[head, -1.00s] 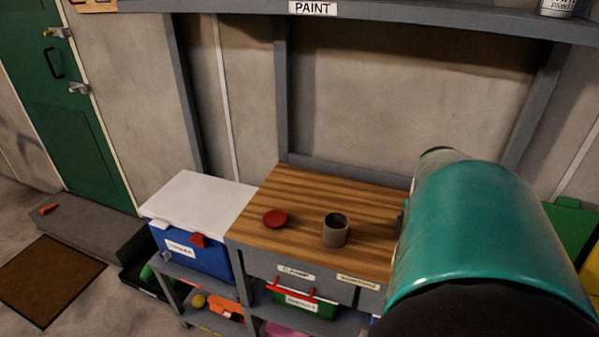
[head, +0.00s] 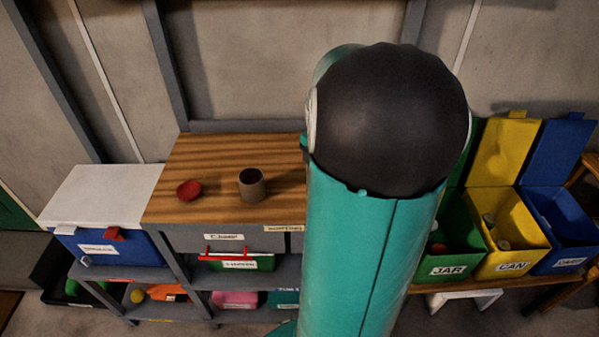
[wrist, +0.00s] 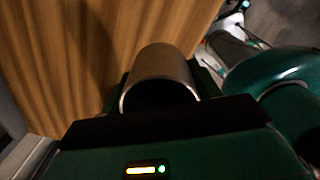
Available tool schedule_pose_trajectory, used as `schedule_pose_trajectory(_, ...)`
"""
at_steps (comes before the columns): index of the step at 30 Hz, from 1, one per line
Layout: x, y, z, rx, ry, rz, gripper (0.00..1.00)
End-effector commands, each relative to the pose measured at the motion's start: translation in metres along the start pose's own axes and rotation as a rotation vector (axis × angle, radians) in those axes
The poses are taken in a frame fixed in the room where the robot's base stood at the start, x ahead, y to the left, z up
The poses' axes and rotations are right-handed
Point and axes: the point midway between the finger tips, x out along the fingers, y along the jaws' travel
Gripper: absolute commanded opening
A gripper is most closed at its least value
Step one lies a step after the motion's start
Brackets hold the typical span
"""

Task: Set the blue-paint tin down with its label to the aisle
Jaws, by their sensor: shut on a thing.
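In the wrist view a bare metal-sided tin (wrist: 162,72) sits between the fingers of my gripper (wrist: 160,92), which is shut on it. Its dark round end faces the camera. No label or blue paint shows on the part I see, so I cannot tell which way the label points. The striped wooden top (wrist: 60,60) lies beyond the tin; I cannot tell whether they touch. In the head view my arm hides the gripper and the tin.
A red dish (head: 189,190) and a brown cup (head: 252,186) stand on the wooden worktop (head: 215,155). A white-lidded blue cooler (head: 105,195) is left of it. Open green (head: 450,235), yellow (head: 512,240) and blue (head: 565,225) bins stand to the right.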

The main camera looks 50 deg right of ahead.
Motion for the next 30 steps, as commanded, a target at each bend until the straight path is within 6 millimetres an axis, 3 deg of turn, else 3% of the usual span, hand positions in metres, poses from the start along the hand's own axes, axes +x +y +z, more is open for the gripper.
schedule_pose_trajectory(7, 0.035, 0.022, 0.017, 0.002, 0.002, 0.000, 0.31)
schedule_pose_trajectory(14, 0.048, 0.031, 0.023, 0.002, 0.001, 0.000, 0.31)
schedule_pose_trajectory(19, 0.073, 0.030, 0.022, 0.001, 0.000, -0.001, 0.31)
schedule_pose_trajectory(30, 0.078, 0.030, 0.022, 0.002, -0.002, 0.001, 0.31)
